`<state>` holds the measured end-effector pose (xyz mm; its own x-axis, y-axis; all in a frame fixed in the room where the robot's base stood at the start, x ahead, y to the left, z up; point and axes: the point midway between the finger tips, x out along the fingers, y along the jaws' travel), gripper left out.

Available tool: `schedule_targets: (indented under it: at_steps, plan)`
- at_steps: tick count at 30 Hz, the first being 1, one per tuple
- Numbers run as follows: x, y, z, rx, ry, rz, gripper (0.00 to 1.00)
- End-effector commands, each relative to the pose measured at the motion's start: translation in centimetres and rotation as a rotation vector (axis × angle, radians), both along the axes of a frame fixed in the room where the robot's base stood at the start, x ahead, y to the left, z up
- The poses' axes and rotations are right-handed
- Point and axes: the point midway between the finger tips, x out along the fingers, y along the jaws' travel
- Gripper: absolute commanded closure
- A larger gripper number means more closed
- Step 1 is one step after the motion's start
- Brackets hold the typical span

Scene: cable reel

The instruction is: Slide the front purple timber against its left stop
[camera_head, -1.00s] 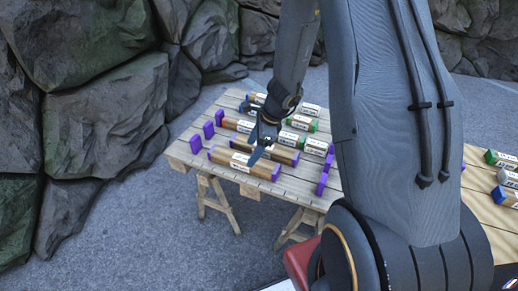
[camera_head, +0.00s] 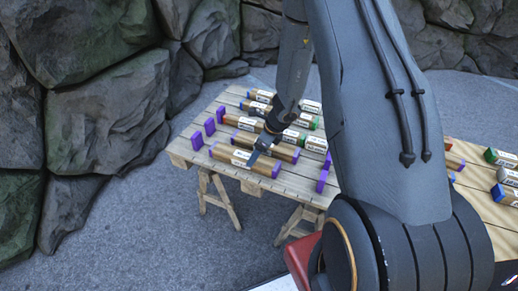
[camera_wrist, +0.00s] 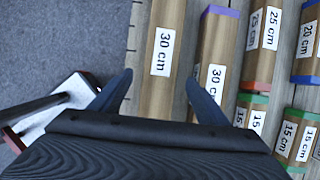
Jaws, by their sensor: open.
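The front purple timber (camera_head: 228,156) is a brown bar with purple ends and a white label, lying on the front of the slatted table. Its left purple stop (camera_head: 197,140) stands beyond its left end, with a visible gap between them. My gripper (camera_head: 254,160) is at the timber, right of its middle. In the wrist view my gripper (camera_wrist: 160,85) is open, with one finger on each side of the front timber (camera_wrist: 168,20), labelled 30 cm. Whether the fingers touch it cannot be told. My gripper body hides the timber's near part there.
A second purple timber (camera_head: 284,152) lies just behind, close to the right finger in the wrist view. More purple stops stand at left (camera_head: 210,127) and right (camera_head: 323,180). Several shorter timbers lie further back. The wooden table (camera_head: 200,162) has a free strip along its front edge.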

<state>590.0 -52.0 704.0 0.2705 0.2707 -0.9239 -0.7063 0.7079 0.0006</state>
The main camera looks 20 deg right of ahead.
Motion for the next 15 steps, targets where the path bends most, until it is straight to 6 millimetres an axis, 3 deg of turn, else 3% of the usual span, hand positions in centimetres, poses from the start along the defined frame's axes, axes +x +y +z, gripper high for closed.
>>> schedule_targets:
  at_steps: [6,15]
  plan:
    - [0.8,0.9,-2.9,0.0,0.002,0.002,0.31]
    - [1.3,1.3,-4.3,0.0,0.0,0.001,0.31]
